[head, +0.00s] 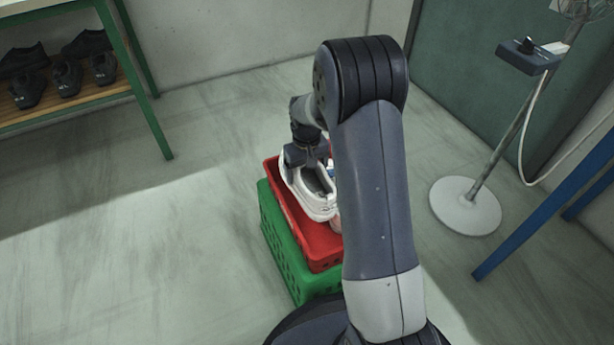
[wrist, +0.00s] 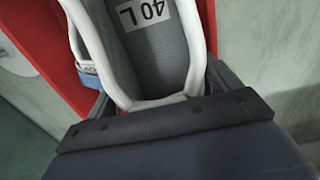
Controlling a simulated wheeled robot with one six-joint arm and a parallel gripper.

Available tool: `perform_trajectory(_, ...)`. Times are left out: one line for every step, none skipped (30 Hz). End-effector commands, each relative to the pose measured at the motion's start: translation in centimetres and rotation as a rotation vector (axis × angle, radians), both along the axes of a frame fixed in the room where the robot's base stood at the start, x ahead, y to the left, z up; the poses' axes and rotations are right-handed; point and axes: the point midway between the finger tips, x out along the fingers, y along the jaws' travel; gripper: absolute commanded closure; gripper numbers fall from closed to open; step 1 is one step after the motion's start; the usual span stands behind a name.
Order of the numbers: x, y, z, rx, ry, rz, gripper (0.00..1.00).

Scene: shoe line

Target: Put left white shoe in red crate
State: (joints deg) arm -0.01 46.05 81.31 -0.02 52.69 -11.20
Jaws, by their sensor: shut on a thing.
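The white shoe (head: 314,201) is at the red crate (head: 318,247) in the head view, over its opening. In the wrist view the shoe (wrist: 196,52) fills the middle, with a grey insole marked "40 L". My gripper (head: 307,158) is shut on the shoe's upper edge; it also shows at the bottom of the wrist view (wrist: 165,120). Red crate wall (wrist: 40,45) shows beside the shoe in the wrist view. I cannot tell whether the shoe touches the crate floor. My arm hides the crate's right side.
The red crate sits on a green crate (head: 283,254) on the floor. A green-framed rack (head: 150,120) with several dark shoes (head: 66,75) stands at the left. A stand with a round white base (head: 465,206) and a blue leg (head: 545,215) are at the right. Floor left of the crates is clear.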

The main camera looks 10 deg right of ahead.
Motion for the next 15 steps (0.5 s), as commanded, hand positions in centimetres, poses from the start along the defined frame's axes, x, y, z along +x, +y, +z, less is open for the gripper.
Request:
perform_trajectory(0.03,0.01,-0.83,0.0,-0.001,0.0,0.49)
perform_trajectory(0.04,0.0,-0.94,0.0,-0.001,0.0,0.49)
perform_trajectory(0.06,0.0,-0.95,0.0,-0.002,0.0,0.49)
perform_trajectory(0.06,0.0,-0.89,0.0,-0.003,0.0,0.49)
perform_trajectory(0.06,0.0,-0.83,0.0,-0.003,0.0,0.49)
perform_trajectory(0.06,0.0,-0.8,0.0,-0.003,0.0,0.49)
perform_trajectory(0.06,0.0,-0.8,0.0,-0.003,0.0,0.49)
perform_trajectory(0.06,0.0,-0.79,0.0,-0.003,0.0,0.49)
perform_trajectory(0.06,0.0,-0.82,0.0,-0.002,0.0,0.49)
perform_trajectory(0.05,0.0,-0.89,0.0,-0.002,0.0,0.49)
perform_trajectory(0.05,0.0,-0.99,0.0,-0.002,0.0,0.49)
perform_trajectory(0.04,0.0,-1.14,0.0,-0.002,0.0,0.49)
perform_trajectory(0.04,0.0,-1.24,0.0,-0.002,0.0,0.49)
perform_trajectory(0.04,0.0,-1.32,0.0,-0.002,0.0,0.49)
perform_trajectory(0.04,0.0,-1.44,0.0,-0.002,0.0,0.49)
